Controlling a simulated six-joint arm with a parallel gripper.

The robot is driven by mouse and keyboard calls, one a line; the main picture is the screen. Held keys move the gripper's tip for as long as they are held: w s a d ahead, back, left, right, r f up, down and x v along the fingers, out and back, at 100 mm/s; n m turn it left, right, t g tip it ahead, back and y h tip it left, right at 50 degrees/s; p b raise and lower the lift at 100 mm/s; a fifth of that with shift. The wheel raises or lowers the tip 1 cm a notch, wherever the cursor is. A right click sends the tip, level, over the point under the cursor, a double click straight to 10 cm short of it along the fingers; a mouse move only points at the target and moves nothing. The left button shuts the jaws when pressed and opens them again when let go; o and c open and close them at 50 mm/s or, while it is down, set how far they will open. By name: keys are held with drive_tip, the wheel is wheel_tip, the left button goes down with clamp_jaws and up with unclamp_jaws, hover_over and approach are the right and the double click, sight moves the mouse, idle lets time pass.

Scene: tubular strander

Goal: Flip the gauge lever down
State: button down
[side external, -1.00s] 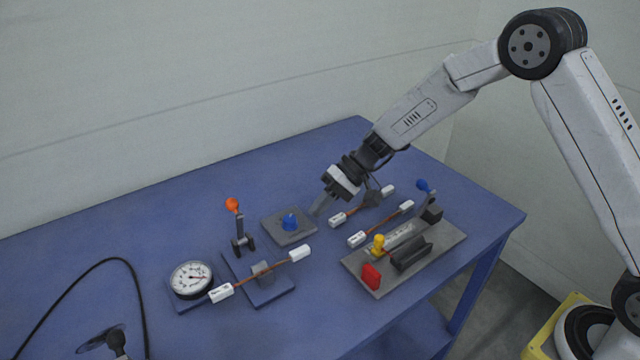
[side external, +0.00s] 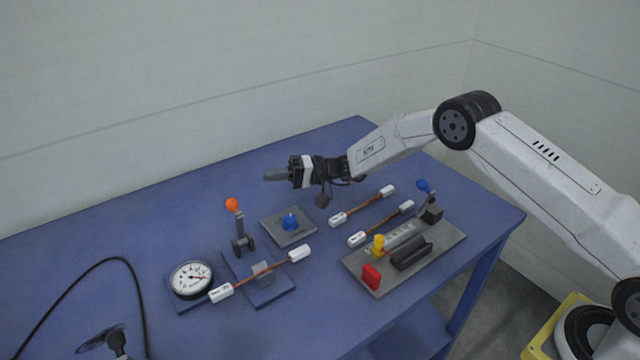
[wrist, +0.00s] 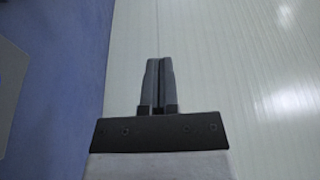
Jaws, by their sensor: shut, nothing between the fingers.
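The gauge (side external: 191,279) is a round white dial on a blue base at the front left of the table. Near it stands an upright lever with an orange knob (side external: 232,205) on a dark bracket; I take this as the gauge lever. My gripper (side external: 267,176) is shut and empty. It points left, level, above the table and to the right of the orange knob, apart from it. In the wrist view the shut fingers (wrist: 159,84) show against the pale wall, with a strip of blue table at the left; no lever shows there.
A grey plate with a blue knob (side external: 290,222) lies below my gripper. Cables with white ends (side external: 362,206) lie to its right. A grey plate (side external: 447,247) carries a blue-knobbed lever (side external: 424,187), yellow knob (side external: 379,242) and red block (side external: 371,276). A black hose (side external: 142,290) curves at the left.

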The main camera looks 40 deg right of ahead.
idle(0.4)
drive_tip(key=a, duration=0.9)
drive_tip(key=shift+s+a, duration=0.2)
drive_tip(key=shift+s, duration=0.15)
idle(0.7)
